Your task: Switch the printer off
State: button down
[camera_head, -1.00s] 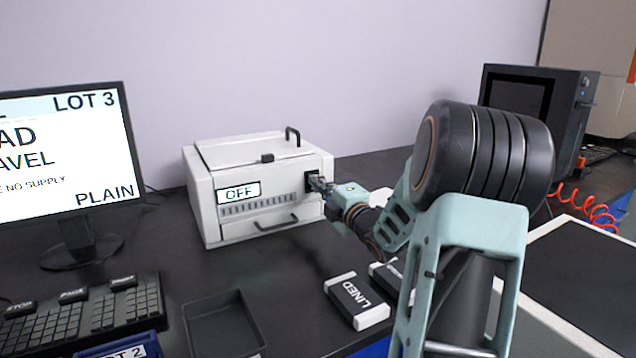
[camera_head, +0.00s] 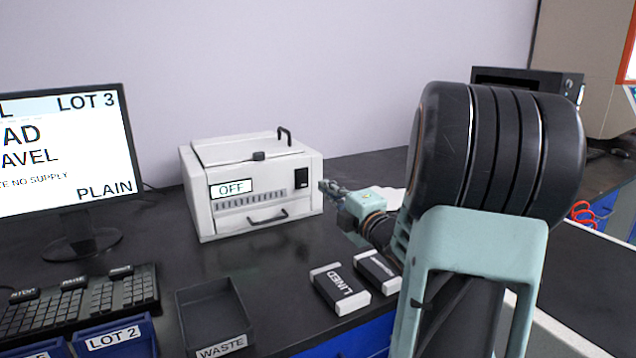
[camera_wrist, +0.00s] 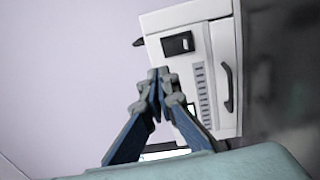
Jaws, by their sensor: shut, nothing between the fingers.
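The printer (camera_head: 258,185) is a white box on the dark bench, with a handle on its lid and a pull handle on its front. Its small display (camera_head: 231,188) reads OFF. A black rocker switch (camera_head: 301,178) sits at the right of its front face; it also shows in the wrist view (camera_wrist: 178,43). My gripper (camera_head: 326,186) is just right of the printer in the head view, apart from the switch. In the wrist view my gripper (camera_wrist: 159,74) has its fingertips together and empty, with the printer front beyond them.
A monitor (camera_head: 62,150) and keyboard (camera_head: 80,297) stand at the left. A waste tray (camera_head: 217,318), blue LOT bins (camera_head: 115,335) and a LINED box (camera_head: 339,288) with another box beside it lie in front. The bench directly before the printer is clear.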

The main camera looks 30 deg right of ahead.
jog(key=shift+s+a+r, duration=0.1)
jog(key=shift+s, duration=1.2)
